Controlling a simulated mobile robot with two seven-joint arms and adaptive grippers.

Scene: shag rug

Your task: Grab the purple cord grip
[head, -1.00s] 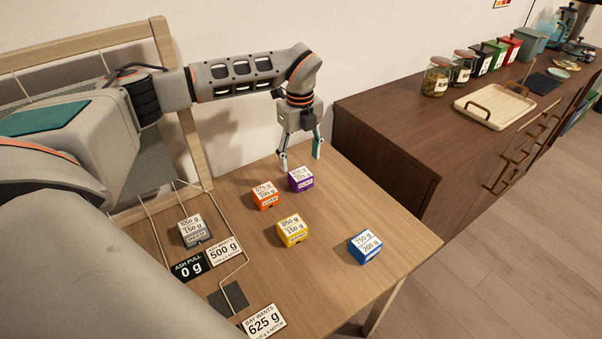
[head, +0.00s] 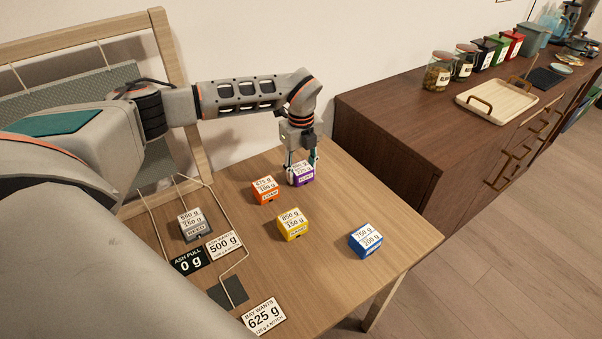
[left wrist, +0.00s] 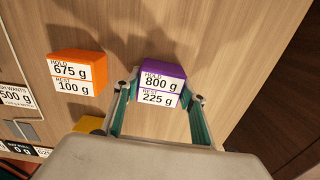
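The purple cord grip (head: 303,179) is a small block with a white label, standing near the back of the wooden table. In the left wrist view the purple cord grip (left wrist: 163,74) reads HOLD 800 g, REST 225 g. My left gripper (head: 302,174) points down over it with one finger on each side. My right gripper does not show.
An orange block (head: 264,191) sits close to the left of the purple one. A yellow block (head: 292,224), a blue block (head: 366,240) and a grey block (head: 195,225) stand on the same table (head: 330,280). A dark wooden cabinet (head: 390,150) rises at the right.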

